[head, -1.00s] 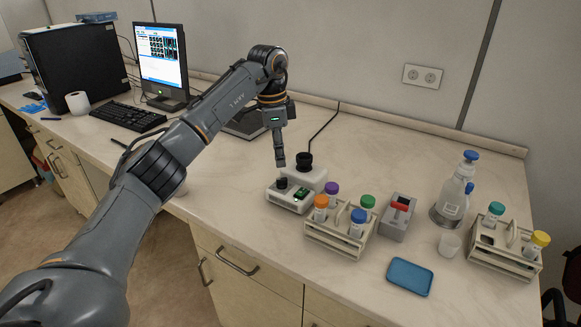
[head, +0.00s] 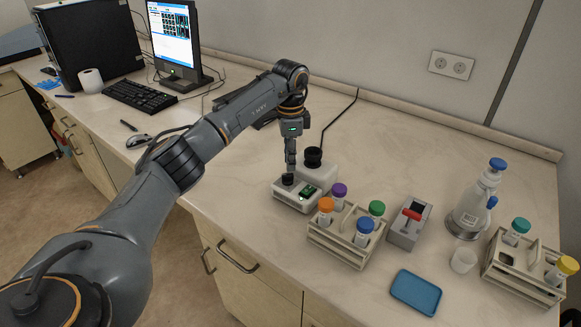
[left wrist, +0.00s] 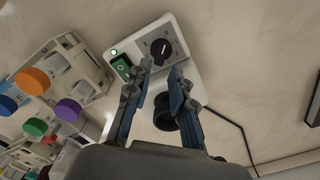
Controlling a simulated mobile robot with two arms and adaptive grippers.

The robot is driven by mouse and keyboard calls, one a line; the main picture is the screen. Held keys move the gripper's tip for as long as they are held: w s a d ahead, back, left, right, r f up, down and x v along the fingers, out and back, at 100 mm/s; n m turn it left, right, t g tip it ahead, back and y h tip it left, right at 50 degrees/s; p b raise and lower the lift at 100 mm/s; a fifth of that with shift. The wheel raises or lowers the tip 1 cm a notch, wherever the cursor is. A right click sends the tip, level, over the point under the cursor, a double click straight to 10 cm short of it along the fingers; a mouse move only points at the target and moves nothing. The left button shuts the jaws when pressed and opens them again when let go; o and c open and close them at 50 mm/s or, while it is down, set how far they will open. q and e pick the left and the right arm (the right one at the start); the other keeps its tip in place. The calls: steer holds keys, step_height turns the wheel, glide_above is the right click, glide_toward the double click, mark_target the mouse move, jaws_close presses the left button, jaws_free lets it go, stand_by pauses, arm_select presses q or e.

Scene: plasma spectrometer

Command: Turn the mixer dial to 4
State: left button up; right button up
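The mixer (head: 310,177) is a white device on the bench with a black cup-like top at its back. Its black dial (left wrist: 159,50) sits on the front part, with small marks around it, beside a green-lit switch (left wrist: 122,66). In the head view the dial (head: 287,179) is partly covered by my left gripper (head: 290,172), which points down just above it. In the left wrist view the two fingers of my left gripper (left wrist: 162,70) are apart, with nothing between them. The dial shows just beyond the fingertips; contact is not clear. My right gripper is in neither view.
A rack (head: 337,242) with several colour-capped tubes stands close to the right of the mixer. A grey device with a red lever (head: 411,214), a blue tray (head: 416,291), a bottle and another rack are farther right. A keyboard (head: 139,96) and monitor are at left.

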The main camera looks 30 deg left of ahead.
mark_target(290, 174)
arm_select(q)
step_height(290, 174, down, 4)
steer(key=shift+r, duration=0.15)
steer(key=shift+f+p, duration=0.3)
steer(key=shift+f, duration=0.05)
steer(key=shift+c, duration=0.2)
jaws_close()
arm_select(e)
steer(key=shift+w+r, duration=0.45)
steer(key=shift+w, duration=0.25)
